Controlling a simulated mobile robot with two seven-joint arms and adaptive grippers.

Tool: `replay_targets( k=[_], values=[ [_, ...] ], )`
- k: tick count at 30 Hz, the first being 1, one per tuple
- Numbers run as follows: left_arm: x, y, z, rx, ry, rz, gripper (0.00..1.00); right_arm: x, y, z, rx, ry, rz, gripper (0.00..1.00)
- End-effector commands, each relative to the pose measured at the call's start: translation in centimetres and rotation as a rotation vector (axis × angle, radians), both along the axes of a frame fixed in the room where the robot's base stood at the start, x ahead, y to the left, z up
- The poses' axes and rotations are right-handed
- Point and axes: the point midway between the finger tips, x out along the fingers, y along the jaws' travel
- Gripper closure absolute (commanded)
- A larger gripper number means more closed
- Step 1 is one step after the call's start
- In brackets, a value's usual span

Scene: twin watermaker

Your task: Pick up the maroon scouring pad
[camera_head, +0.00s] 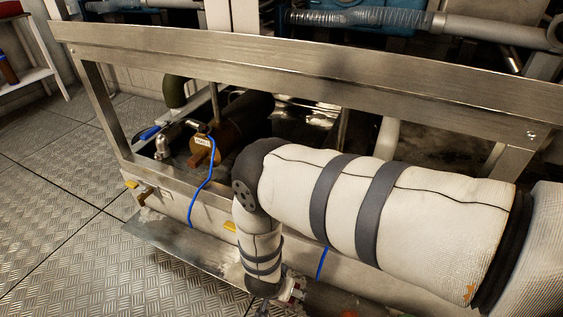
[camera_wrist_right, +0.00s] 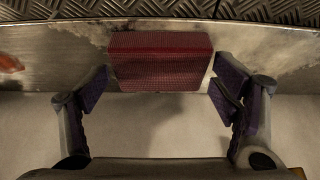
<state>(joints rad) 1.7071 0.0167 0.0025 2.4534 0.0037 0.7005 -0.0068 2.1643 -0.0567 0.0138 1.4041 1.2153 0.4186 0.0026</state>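The maroon scouring pad (camera_wrist_right: 160,60) is a flat-faced, textured block in the upper middle of the right wrist view, over a stained metal ledge (camera_wrist_right: 55,48). My right gripper (camera_wrist_right: 160,82) is open, with one purple-padded finger at each side of the pad's near end. The fingertips are very close to the pad's sides; I cannot tell whether they touch. In the head view my right arm reaches down to the ledge (camera_head: 185,243), and its gripper (camera_head: 268,307) is mostly cut off by the bottom edge. I cannot make out the pad there. My left gripper is not in view.
A metal frame (camera_head: 300,62) with a long top rail stands around pipes and a brown cylinder (camera_head: 228,135). An orange-red patch (camera_wrist_right: 10,62) shows at the wrist view's left. Treadplate floor (camera_head: 60,205) is open at left.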

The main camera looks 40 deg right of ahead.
Motion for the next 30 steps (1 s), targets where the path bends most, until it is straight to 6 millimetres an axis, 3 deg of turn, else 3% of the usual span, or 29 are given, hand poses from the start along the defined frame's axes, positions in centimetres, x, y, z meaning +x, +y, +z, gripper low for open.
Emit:
replay_targets(
  k=[1, 3, 13, 17, 19, 24, 27, 30],
  values=[
    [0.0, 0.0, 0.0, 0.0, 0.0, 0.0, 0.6, 0.0, 0.0, 0.0, 0.0, 0.0, 0.0, 0.4],
    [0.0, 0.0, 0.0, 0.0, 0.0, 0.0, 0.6, 0.0, 0.0, 0.0, 0.0, 0.0, 0.0, 0.53],
    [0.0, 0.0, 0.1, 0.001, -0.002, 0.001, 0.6, 0.0, 0.0, 0.2, 0.0, 0.0, 0.0, 0.53],
    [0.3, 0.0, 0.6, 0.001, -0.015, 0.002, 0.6, 0.1, 0.0, 1.8, 0.0, -0.002, 0.0, 0.53],
    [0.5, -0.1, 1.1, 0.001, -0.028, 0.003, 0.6, 0.2, 0.0, 3.6, 0.001, -0.005, 0.0, 0.53],
    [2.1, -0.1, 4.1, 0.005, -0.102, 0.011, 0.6, -3.3, 0.2, 8.5, 0.002, -0.006, 0.0, 0.53],
    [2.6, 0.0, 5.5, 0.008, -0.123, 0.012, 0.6, -5.4, 0.3, 10.5, 0.002, -0.004, 0.001, 0.53],
    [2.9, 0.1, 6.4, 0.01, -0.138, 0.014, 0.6, -8.3, 0.5, 11.2, 0.001, 0.0, 0.0, 0.53]
  ],
)
